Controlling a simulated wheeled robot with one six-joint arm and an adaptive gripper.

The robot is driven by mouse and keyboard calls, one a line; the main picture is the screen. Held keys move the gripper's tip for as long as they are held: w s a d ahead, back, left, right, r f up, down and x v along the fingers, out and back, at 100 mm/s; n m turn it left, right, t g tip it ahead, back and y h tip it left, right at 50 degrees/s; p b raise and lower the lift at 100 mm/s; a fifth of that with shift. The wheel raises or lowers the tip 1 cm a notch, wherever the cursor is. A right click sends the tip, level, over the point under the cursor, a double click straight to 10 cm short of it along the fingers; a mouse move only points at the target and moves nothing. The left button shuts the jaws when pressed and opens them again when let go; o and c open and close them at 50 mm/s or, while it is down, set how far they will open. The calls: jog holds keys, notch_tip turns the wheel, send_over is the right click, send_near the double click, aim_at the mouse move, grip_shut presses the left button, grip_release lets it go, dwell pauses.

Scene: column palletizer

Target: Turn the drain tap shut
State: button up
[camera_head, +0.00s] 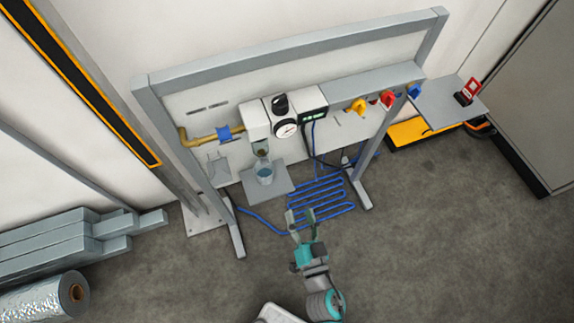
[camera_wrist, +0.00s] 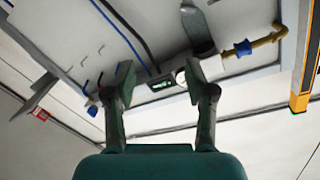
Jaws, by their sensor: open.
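A filter unit (camera_head: 256,122) with a bowl hangs on the grey frame, above a clear cup (camera_head: 265,173) on a small shelf (camera_head: 282,187). The drain tap itself is too small to tell for sure; the bowl's lower end (camera_head: 261,151) is just over the cup. A blue handle (camera_head: 224,133) sits on the brass pipe (camera_head: 196,139) left of the filter; it also shows in the wrist view (camera_wrist: 243,47). My gripper (camera_head: 301,218) is open and empty, in front of and below the panel, apart from everything. Its two fingers show spread in the wrist view (camera_wrist: 158,76).
A gauge (camera_head: 286,128) and display box (camera_head: 313,115) sit right of the filter. Yellow (camera_head: 359,105), red (camera_head: 388,99) and blue (camera_head: 414,90) handles lie further right. A coiled blue hose (camera_head: 318,199) is beneath. A side table (camera_head: 440,104) stands at right.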

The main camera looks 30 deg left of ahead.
jog(key=g+y, duration=0.1)
jog(key=y, duration=0.1)
send_near(266, 164)
jog(key=x, duration=0.8)
jog(key=shift+w+a+r, duration=0.2)
jog(key=shift+a, duration=0.05)
grip_shut()
